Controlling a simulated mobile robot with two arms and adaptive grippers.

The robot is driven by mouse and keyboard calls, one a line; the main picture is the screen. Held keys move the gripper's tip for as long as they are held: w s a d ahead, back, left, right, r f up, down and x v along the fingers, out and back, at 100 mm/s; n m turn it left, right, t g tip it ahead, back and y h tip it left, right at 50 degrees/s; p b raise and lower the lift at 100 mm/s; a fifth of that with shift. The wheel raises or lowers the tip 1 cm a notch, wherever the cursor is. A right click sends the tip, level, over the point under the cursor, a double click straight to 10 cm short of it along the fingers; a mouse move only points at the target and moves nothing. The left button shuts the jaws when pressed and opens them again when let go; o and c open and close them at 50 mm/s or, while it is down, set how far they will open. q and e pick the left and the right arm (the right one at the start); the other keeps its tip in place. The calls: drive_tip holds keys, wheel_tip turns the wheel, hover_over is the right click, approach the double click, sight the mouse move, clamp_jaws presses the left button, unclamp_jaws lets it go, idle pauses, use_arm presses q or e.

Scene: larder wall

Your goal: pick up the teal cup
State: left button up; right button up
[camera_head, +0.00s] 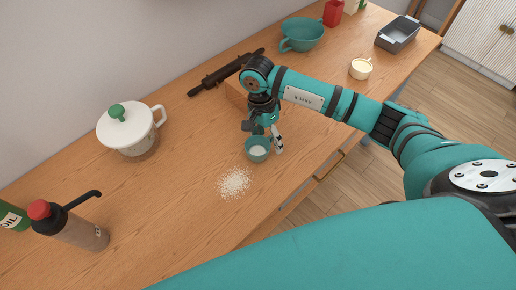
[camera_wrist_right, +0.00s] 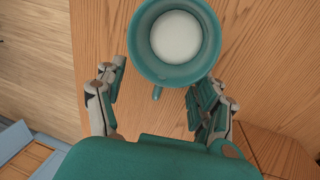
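The teal cup (camera_head: 249,155) stands upright on the wooden counter, close to my right gripper (camera_head: 264,130). In the right wrist view the cup (camera_wrist_right: 144,62) has white contents, and a small handle points down toward the gripper's palm. My right gripper (camera_wrist_right: 158,85) is open there, with one finger on each side of the handle. The cup's body lies mostly beyond the fingertips, and nothing is clearly gripped. My left gripper is not in view.
White powder (camera_head: 235,183) lies spilled beside the cup. A white lidded pot (camera_head: 127,130), bottle (camera_head: 75,228), teal colander (camera_head: 303,35), cream cup (camera_head: 361,69) and grey tin (camera_head: 398,35) stand farther off.

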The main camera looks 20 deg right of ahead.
clamp_jaws()
drive_tip(key=shift+r, duration=0.1)
idle(0.7)
